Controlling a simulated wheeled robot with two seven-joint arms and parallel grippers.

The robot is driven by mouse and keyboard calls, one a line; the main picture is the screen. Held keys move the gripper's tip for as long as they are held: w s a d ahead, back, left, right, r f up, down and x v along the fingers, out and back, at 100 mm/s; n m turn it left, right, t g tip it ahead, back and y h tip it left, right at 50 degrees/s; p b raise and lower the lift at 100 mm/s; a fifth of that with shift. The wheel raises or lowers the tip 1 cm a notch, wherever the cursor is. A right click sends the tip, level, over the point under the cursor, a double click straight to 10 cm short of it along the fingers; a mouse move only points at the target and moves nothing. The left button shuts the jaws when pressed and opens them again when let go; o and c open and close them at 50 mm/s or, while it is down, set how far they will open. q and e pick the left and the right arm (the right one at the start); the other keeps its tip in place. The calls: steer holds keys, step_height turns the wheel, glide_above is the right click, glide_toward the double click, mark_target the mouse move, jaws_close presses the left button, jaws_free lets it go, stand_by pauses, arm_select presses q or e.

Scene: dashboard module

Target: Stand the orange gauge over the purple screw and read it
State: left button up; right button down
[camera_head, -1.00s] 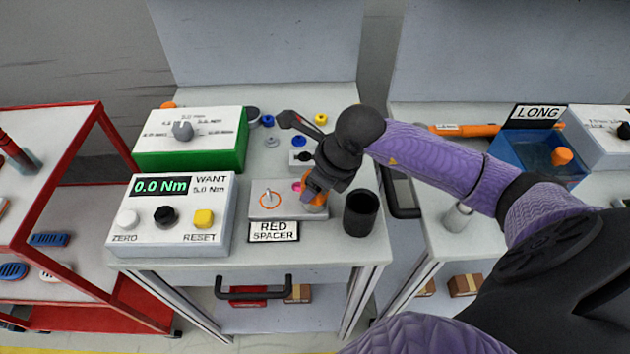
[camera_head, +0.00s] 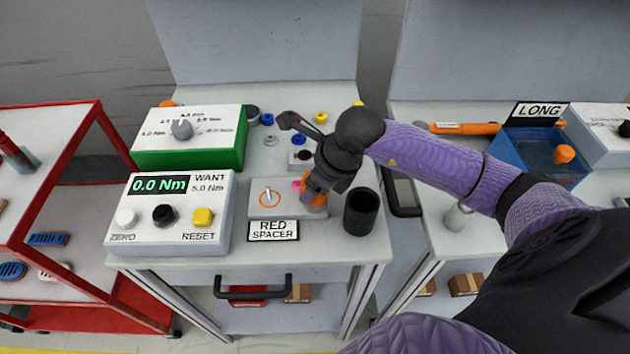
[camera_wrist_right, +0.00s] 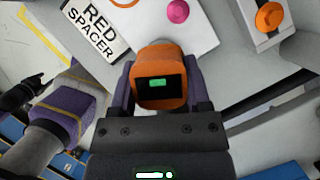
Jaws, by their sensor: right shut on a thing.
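The orange gauge (camera_head: 307,193) is in my right gripper (camera_head: 317,197), over the right end of the small grey plate (camera_head: 258,212) behind the RED SPACER label. In the right wrist view the gauge (camera_wrist_right: 161,62) sits between both fingers of the gripper (camera_wrist_right: 160,90). Its dark screen faces the camera with a small green readout, too small to read. I cannot make out a purple screw; the gauge and gripper hide that end of the plate. A pink knob (camera_head: 297,185) shows just left of the gauge. Whether the gauge touches the plate is unclear.
The torque box (camera_head: 180,218) reading 0.0 Nm, WANT 5.0 Nm, stands left of the plate. A green-sided box (camera_head: 190,155) is behind it. A black cup (camera_head: 361,212) stands close right of the gripper. A small grey block (camera_head: 301,165) is behind it.

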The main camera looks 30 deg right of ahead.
steer(key=shift+f, duration=0.1)
jaws_free()
steer(key=p+v, duration=0.2)
steer(key=v, duration=0.8)
